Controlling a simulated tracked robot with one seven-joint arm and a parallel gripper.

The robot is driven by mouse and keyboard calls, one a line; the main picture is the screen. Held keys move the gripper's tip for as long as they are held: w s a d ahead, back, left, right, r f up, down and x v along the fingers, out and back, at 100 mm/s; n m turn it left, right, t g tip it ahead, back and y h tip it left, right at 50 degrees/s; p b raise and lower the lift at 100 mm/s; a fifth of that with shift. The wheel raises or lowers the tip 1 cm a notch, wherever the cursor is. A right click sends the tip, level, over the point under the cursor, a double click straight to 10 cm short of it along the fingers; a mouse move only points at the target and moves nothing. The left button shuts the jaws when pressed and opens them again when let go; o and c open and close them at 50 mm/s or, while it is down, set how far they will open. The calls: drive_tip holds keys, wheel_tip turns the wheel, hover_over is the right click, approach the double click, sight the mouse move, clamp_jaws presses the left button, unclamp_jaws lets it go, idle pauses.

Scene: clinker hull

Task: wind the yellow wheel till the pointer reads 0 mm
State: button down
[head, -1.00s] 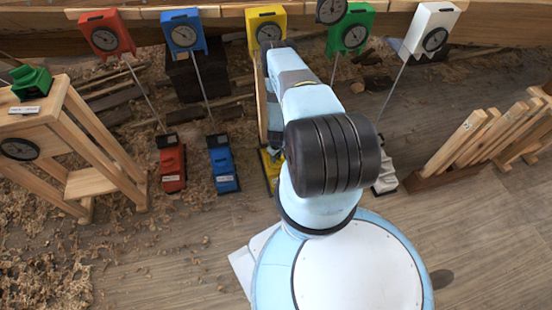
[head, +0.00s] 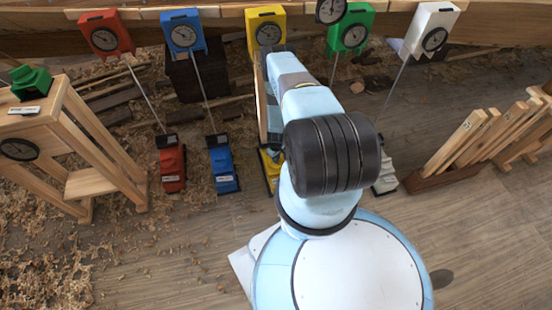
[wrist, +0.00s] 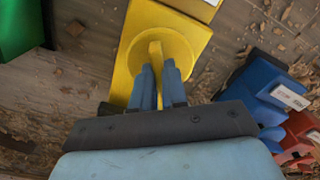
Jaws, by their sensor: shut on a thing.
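The yellow wheel (wrist: 183,48) shows in the wrist view as a round disc with a raised bar across it, on a yellow block (wrist: 143,16). My gripper (wrist: 158,82) has its blue fingers closed on that bar from both sides. In the head view the yellow block (head: 268,182) is mostly hidden behind my arm, and my fingers and the wheel are hidden too. The yellow gauge (head: 266,14) stands on the plank at the top, with a round dark dial (head: 269,34). Its pointer is too small to read.
Similar red (head: 172,168), blue (head: 222,165) and white (head: 385,180) blocks stand beside it, with gauges above. A wooden stand (head: 78,185) is on the left and a timber rack (head: 450,176) on the right.

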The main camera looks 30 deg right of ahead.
drive_tip(key=shift+m, duration=0.3)
drive_tip(key=m, duration=1)
drive_tip(key=shift+m, duration=0.3)
idle(0.5)
drive_tip(key=c, duration=1.2)
unclamp_jaws()
drive_tip(key=shift+o, duration=0.2)
wheel_tip(320, 180, up, 14)
drive_tip(key=shift+f, duration=0.15)
